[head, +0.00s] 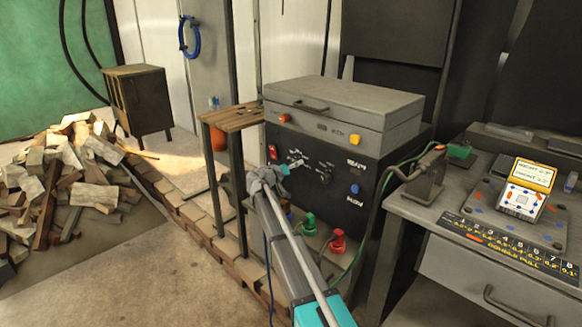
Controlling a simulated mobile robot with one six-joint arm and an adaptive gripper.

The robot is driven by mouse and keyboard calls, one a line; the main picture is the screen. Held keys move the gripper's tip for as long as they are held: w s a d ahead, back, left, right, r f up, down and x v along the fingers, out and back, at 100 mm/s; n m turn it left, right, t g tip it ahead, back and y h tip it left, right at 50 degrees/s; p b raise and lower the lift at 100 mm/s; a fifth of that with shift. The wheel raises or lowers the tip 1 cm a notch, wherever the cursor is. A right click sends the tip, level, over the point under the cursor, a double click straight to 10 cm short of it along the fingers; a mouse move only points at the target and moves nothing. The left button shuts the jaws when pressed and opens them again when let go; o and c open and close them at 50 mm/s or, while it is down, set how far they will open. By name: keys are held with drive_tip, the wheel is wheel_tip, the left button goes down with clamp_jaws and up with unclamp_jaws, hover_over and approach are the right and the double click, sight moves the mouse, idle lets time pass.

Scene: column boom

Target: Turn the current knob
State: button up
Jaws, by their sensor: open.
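The welding machine (345,172) has a dark front panel below a grey lidded top. Dark knob-like shapes (325,178) sit near the middle of this panel, beside pale markings. They are too small for me to tell which is the current knob. The gripper and arm hide part of the panel's lower left.
A small wooden-topped table (232,117) stands left of the machine. Red (338,241) and green (309,223) cable connectors are low on its front. A grey workbench (450,215) with a control box is at right. A wood pile (75,175) lies at left; the floor before it is clear.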

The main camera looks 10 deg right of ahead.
drive_tip(key=v, duration=1.2)
idle(0.5)
drive_tip(key=s+d+f+g+y, duration=0.35)
drive_tip(key=s+d+f, duration=0.25)
drive_tip(key=s, duration=0.4)
drive_tip(key=s+d+f+g+y, duration=0.2)
drive_tip(key=s+d+f+g, duration=0.25)
drive_tip(key=s+f, duration=0.35)
drive_tip(key=s+a+f+n+g+y, duration=0.15)
drive_tip(key=s+y, duration=0.25)
drive_tip(key=s, duration=0.6)
drive_tip(key=s+a+f+n+g+y, duration=0.1)
drive_tip(key=s+f+n+y, duration=0.3)
drive_tip(key=s, duration=0.7)
wheel_tip(320, 180, up, 33)
drive_tip(key=m+p, duration=0.2)
drive_tip(key=p, duration=3)
drive_tip(key=shift+w+r+y, duration=0.2)
drive_tip(key=shift+w+y, duration=0.15)
drive_tip(key=shift+w, duration=0.15)
